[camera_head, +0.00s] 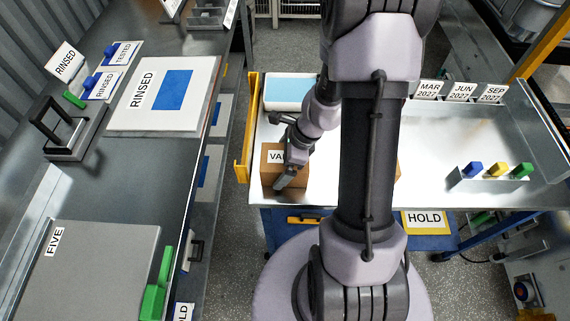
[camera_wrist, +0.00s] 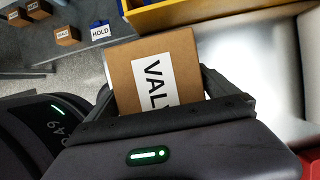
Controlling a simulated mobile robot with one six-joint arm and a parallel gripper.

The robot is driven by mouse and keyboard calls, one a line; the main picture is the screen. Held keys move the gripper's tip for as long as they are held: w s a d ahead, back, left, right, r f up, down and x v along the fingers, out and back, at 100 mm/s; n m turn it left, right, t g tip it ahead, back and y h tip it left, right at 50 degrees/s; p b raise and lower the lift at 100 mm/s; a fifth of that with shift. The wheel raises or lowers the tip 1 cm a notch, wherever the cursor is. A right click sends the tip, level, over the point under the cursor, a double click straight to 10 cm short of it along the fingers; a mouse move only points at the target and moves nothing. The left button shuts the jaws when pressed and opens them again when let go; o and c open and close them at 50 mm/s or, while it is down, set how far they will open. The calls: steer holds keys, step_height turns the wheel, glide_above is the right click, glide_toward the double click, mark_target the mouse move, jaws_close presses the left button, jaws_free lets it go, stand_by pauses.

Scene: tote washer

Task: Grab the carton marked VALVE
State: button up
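The brown carton with a white label (camera_head: 270,175) stands near the front left corner of the bright steel counter; the label reads "VA" before my gripper covers the rest. In the wrist view the carton (camera_wrist: 128,62) fills the space between my fingers, and its label reads "VAL". My gripper (camera_head: 289,172) is at the carton, with a finger in front of its right part. In the wrist view my gripper (camera_wrist: 160,90) has a finger along each side of the carton, very close to it. Whether both fingers press on it is not clear.
A blue-topped white tote (camera_head: 290,90) lies behind the carton. A yellow rail (camera_head: 243,140) stands at the counter's left edge. Another brown box edge (camera_head: 398,171) shows behind my arm. A bin with coloured blocks (camera_head: 490,178) is at right. Several cartons (camera_wrist: 66,36) appear beyond.

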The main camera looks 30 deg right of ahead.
steer(key=c, duration=1.5)
